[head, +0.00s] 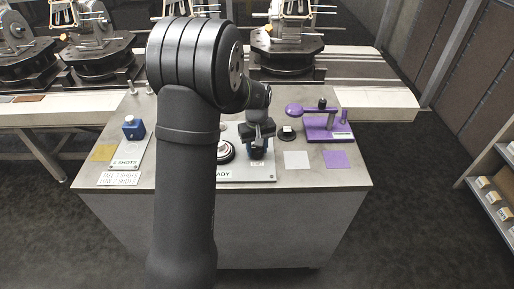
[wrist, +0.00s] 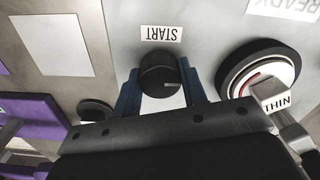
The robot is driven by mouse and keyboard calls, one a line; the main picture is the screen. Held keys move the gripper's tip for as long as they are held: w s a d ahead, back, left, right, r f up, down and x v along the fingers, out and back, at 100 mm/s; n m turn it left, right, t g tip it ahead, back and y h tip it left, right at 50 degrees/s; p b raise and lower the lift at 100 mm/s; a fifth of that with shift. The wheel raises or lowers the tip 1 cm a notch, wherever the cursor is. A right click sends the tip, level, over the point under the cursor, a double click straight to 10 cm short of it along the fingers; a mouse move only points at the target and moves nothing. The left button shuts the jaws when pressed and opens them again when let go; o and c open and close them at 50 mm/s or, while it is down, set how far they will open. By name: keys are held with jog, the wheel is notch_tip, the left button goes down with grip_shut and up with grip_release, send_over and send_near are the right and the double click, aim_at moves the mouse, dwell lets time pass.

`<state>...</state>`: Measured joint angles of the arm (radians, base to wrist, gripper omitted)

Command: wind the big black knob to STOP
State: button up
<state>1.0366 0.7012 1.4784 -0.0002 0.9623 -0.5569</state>
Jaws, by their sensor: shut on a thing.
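The black knob (wrist: 158,70) stands on a light grey panel (wrist: 205,50). A short pale mark on it points to the right in the wrist view. A START label (wrist: 161,33), upside down there, lies just beyond the knob. My gripper (wrist: 160,86) has its two blue fingers on either side of the knob and is shut on it. In the head view my gripper (head: 258,147) points down at the panel and mostly hides the knob. I cannot make out a STOP label in either view.
A round dial (wrist: 258,68) with a THIN label is close beside the knob. A purple fixture (head: 325,127) stands right on the bench (head: 345,178); a blue block (head: 133,130) stands left. Conveyor machines (head: 288,45) are behind.

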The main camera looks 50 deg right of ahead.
jog(key=m, duration=0.5)
jog(key=shift+m, duration=0.4)
jog(key=m, duration=0.9)
jog(key=shift+m, duration=0.4)
jog(key=m, duration=0.4)
jog(key=shift+m, duration=0.4)
jog(key=o, duration=1)
jog(key=shift+c, duration=0.2)
notch_tip(320, 180, up, 17)
jog(key=shift+r, duration=0.2)
